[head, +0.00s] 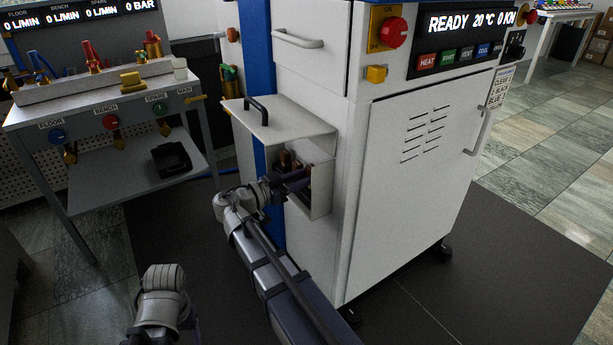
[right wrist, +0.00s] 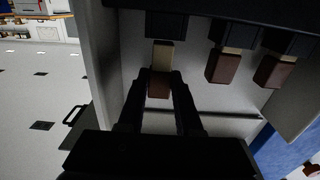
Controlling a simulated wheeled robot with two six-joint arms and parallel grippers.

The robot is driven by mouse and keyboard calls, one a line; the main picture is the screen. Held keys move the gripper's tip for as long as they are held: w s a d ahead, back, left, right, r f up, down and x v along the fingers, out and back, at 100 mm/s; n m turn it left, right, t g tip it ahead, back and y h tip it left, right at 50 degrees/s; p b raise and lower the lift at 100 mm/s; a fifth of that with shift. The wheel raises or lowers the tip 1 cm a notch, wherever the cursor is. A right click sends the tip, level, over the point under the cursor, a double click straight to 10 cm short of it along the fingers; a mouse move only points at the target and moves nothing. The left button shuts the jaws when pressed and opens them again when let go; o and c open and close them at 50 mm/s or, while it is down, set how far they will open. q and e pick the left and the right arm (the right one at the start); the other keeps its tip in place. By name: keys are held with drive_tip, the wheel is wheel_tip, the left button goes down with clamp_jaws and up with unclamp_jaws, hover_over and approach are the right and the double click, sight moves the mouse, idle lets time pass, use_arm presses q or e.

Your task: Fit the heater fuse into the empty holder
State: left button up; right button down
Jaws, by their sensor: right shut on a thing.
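The fuse box (head: 322,190) on the side of the white press is open, its lid (head: 275,128) raised. My right gripper (head: 296,180) reaches into the box. In the right wrist view my right gripper (right wrist: 160,88) is shut on a fuse (right wrist: 161,58) with a brown body and a tan end. The fuse lines up with a dark holder (right wrist: 166,24), its tan end at the holder's edge. I cannot tell how far it is inside. Two similar fuses (right wrist: 225,66) and (right wrist: 274,70) sit in the holders to the right. My left gripper is out of view.
The press (head: 400,180) has a display reading READY and a closed door with a handle. A side bench (head: 110,180) with coloured valves and a black tray (head: 171,158) stands at left. The box wall (right wrist: 108,60) is close to the left of my right gripper.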

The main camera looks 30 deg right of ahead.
drive_tip(key=shift+f+b, duration=1.45)
idle(0.5)
drive_tip(key=c, duration=0.5)
unclamp_jaws()
drive_tip(key=a, duration=0.7)
drive_tip(key=shift+s+a, duration=0.3)
drive_tip(key=shift+a, duration=0.1)
